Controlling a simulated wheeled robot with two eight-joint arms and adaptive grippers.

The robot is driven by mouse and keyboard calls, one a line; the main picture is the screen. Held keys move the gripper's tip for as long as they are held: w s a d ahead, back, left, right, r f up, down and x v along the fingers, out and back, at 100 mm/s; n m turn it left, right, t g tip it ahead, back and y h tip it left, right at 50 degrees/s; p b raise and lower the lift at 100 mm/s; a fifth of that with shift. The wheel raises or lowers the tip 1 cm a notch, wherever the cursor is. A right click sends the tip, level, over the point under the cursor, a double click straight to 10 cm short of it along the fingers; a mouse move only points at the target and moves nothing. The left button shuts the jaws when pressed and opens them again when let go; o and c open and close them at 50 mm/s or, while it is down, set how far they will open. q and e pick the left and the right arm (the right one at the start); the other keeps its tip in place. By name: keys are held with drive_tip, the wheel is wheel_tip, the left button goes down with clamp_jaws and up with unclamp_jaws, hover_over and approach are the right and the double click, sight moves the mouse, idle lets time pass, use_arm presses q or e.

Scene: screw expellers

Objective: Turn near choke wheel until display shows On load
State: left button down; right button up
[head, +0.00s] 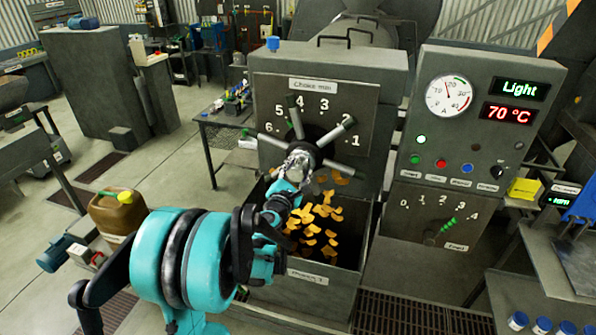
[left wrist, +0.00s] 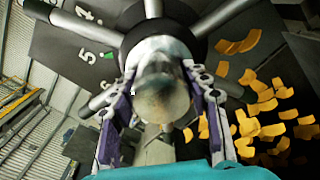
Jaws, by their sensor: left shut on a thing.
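The near choke wheel (head: 340,131) is a dark hub with several grey spokes on the press front, below the label "Choke mm" and within a numbered scale. My left gripper (head: 298,166) is at the wheel's centre, shut on its hub. In the left wrist view the purple-grey fingers (left wrist: 160,95) sit on both sides of the hub's rounded metal end (left wrist: 162,85), with spokes spreading behind. A green mark (left wrist: 108,55) shows near the 5 on the scale. The display (head: 519,90) reads "Light" in green. My right gripper is not in view.
Below the wheel an open bin (head: 325,277) holds orange-yellow flakes. The control panel (head: 470,150) to the right has a gauge, a red "70 °C" readout (head: 509,114), buttons and a lower dial (head: 440,230). A brown jug (head: 117,212) stands at left.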

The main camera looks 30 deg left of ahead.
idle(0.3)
use_arm(q)
drive_tip(key=c, duration=0.7)
unclamp_jaws()
drive_tip(key=shift+c, duration=0.2)
drive_tip(key=v, duration=1.2)
